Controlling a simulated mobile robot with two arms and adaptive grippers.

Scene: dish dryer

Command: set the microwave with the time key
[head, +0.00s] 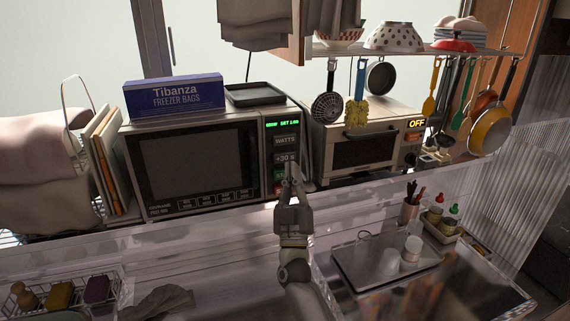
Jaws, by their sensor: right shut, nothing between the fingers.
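The microwave (195,160) stands on the shelf with its door closed. Its control panel on the right side has a green lit display (283,124), a WATTS key (285,141) and a +30 s key (284,158). A green key (278,175) shows below, partly hidden by my gripper. My right gripper (290,168) is shut and empty, pointing up at the panel. Its fingertips overlap the area just below the +30 s key; I cannot tell whether they touch it. My left gripper is not in view.
A Tibanza freezer bags box (174,96) and a dark tray (255,94) lie on the microwave. A toaster oven (366,143) with an OFF sign stands to the right. Utensils hang above it. Below are a tray with a cup (412,248) and a bottle caddy (441,229).

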